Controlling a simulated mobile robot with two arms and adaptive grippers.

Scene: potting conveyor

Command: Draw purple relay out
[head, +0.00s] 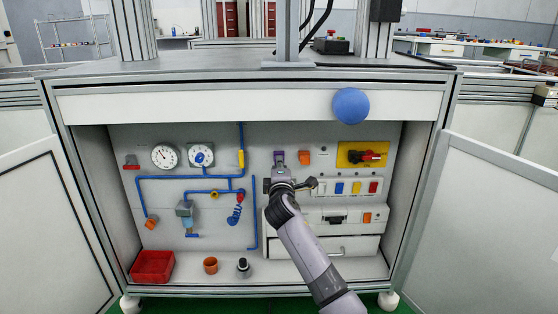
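The purple relay (278,155) is on the grey back panel inside the open cabinet, just right of the panel's middle. Only its upper part shows. My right gripper (279,168) is directly below and in front of it in the head view, with the arm reaching in from the lower right. The fingertips overlap the relay's lower part. They are too small to tell whether they touch, grip or stand apart from it. My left gripper is not in view.
Blue pipes (185,177) run on the left. A red bin (153,266) and an orange pot (210,265) stand on the cabinet floor. Both doors stand open.

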